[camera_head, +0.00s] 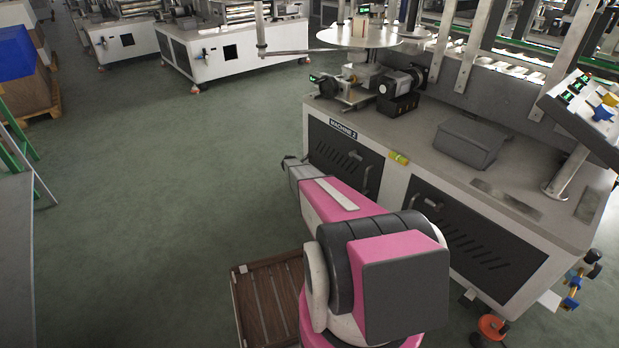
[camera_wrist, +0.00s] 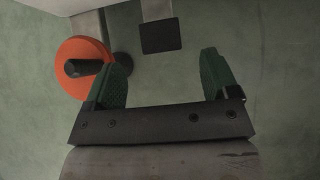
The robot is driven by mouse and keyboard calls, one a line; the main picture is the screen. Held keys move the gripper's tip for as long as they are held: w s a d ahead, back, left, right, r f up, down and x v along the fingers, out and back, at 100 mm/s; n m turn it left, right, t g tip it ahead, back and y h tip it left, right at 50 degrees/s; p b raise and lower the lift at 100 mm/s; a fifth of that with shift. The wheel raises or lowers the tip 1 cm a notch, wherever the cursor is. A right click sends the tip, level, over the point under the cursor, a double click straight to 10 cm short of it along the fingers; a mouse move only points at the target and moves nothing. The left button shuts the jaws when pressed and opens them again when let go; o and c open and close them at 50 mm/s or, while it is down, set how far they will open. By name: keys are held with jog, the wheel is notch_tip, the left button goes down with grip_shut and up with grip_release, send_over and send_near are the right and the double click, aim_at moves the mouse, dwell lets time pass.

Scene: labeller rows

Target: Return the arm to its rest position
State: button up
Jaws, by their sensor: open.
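My pink, black and white arm reaches forward in the head view, low in front of the machine (camera_head: 378,160) labelled "MACHINE 2". Its end is hidden behind the arm links there. In the wrist view my gripper (camera_wrist: 165,80) shows two dark green fingers set wide apart. It is open and nothing is between the fingers. An orange disc (camera_wrist: 72,50) with a dark knob lies beyond the left finger, close to it in the picture; I cannot tell whether they touch.
The machine with its dark vented doors stands close on the right. A brown slatted wooden crate (camera_head: 262,306) stands on the floor by my arm. An orange wheel (camera_head: 492,327) is at the machine's foot. Green floor (camera_head: 190,170) to the left is clear. A blue box (camera_head: 14,52) is far left.

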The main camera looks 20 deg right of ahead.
jog(key=v, duration=0.2)
jog(key=shift+s+a+r, duration=0.1)
jog(key=shift+a+r, duration=0.15)
jog(key=shift+r, duration=0.05)
jog(key=s+a+r+m+g+y, duration=0.1)
jog(key=s+a+r+m+y, duration=0.1)
jog(key=s+a+r+m, duration=0.5)
jog(key=s+a+r+m+g+y, duration=0.1)
jog(key=s+a+r+m+y, duration=0.2)
jog(key=s+a+r+m, duration=0.4)
jog(key=s+a+r+m+y, duration=0.2)
jog(key=s+a+r+m, duration=0.6)
jog(key=s+r, duration=1.1)
jog(key=s, duration=1.7)
jog(key=shift+s+a+r+g+y, duration=0.2)
jog(key=shift+s+r+g+y, duration=0.05)
jog(key=shift+s+g+y, duration=0.15)
jog(key=shift+c, duration=0.3)
